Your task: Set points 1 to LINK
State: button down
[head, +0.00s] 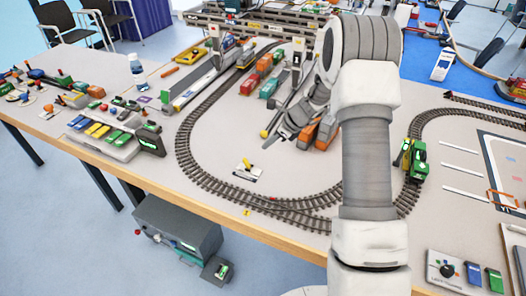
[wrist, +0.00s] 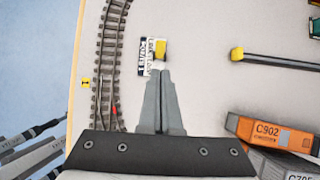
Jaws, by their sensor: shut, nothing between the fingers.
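The points 1 lever box (head: 247,171) is a small white plate with a yellow lever, on the table inside the track loop. In the wrist view the box (wrist: 145,68) has a dark label strip and small lettering. Its yellow lever (wrist: 160,49) is on the upper right part; which lettered side it is set to I cannot tell. My gripper (wrist: 160,74) is shut and empty, its tips appearing just below the box's lower edge. In the head view my gripper (head: 283,131) is to the right of and behind the box. Contact cannot be judged.
Track (head: 205,176) curves around the box, with a turnout (head: 285,207) and yellow number marker (head: 247,212) in front. A green locomotive (head: 417,163) stands right of my arm.

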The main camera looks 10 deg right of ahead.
jog(key=r, duration=0.2)
jog(key=d+r, duration=0.1)
jog(key=shift+s+r, duration=0.35)
jog(key=s+a+r+n+h, duration=0.1)
jog(key=s+a+r+n, duration=0.1)
jog(key=s+r+n, duration=0.55)
jog(key=s+a+r+n+h, duration=0.1)
jog(key=s+a+r+n, duration=0.3)
jog(key=s+r, duration=0.55)
jog(key=s+d+r+n+h, duration=0.1)
jog(key=s+r+n, duration=0.1)
jog(key=s+n, duration=0.5)
jog(key=s+d+r+n+t+h, duration=0.1)
jog(key=s+d+r+n+h, duration=0.1)
jog(key=s+n, duration=0.4)
jog(key=s+r, duration=0.1)
jog(key=s, duration=0.3)
jog(key=shift+s+d+r+n+t+h, duration=0.25)
jog(key=shift+s+r+n+t+h, duration=0.05)
jog(key=shift+r+n, duration=0.05)
